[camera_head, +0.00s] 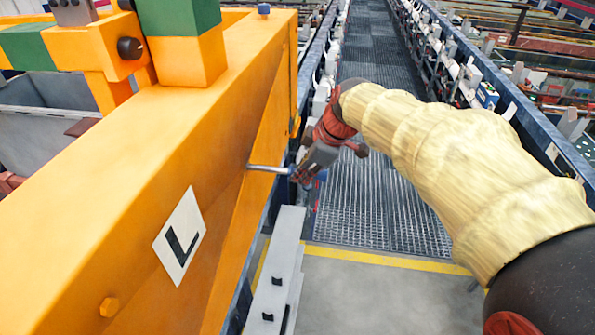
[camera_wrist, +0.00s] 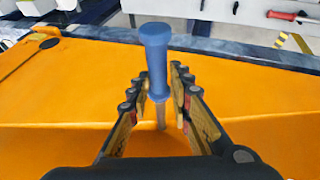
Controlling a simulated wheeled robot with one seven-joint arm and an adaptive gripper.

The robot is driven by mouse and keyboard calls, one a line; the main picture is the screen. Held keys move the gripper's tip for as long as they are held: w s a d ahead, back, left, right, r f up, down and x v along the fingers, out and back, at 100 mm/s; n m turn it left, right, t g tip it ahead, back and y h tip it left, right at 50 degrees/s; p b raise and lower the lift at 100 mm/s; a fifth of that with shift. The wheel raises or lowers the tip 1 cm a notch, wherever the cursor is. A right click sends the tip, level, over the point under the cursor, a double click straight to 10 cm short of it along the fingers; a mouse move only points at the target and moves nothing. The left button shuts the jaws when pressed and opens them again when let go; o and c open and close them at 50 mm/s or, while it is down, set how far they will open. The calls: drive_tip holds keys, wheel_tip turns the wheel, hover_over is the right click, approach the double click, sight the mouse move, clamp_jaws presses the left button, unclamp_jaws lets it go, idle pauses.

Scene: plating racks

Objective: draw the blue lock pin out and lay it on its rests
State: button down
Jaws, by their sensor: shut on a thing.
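The lock pin has a blue handle (camera_wrist: 156,58) and a bare steel shaft (camera_head: 266,169). In the head view the shaft runs level out of the side of the orange beam (camera_head: 215,130), and a length of it shows outside. How much of it is still inside the beam is hidden. My gripper (camera_head: 301,172) is shut on the pin at its handle end; in the wrist view its two fingers (camera_wrist: 158,88) stand on either side of the handle. A grey ledge (camera_head: 283,245) with small black holders lies below the pin; the holders look empty.
The orange beam, with a white plate (camera_head: 180,235) marked L, fills the left. A grated walkway (camera_head: 375,200) runs away behind my gripper, between long racks. A yellow line (camera_head: 385,260) crosses the grey floor. Open air lies between the pin and the ledge.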

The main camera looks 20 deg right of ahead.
sight(318, 174)
drive_tip(key=shift+s+d+r+b, duration=0.1)
drive_tip(key=shift+s+d+b, duration=0.4)
drive_tip(key=shift+d, duration=0.35)
drive_tip(key=shift+s+d+b, duration=0.25)
drive_tip(key=shift+s+d, duration=0.3)
drive_tip(key=shift+d, duration=0.25)
drive_tip(key=c, duration=1.5)
unclamp_jaws()
drive_tip(key=shift+c, duration=0.2)
drive_tip(key=v, duration=1.2)
drive_tip(key=shift+s, duration=0.1)
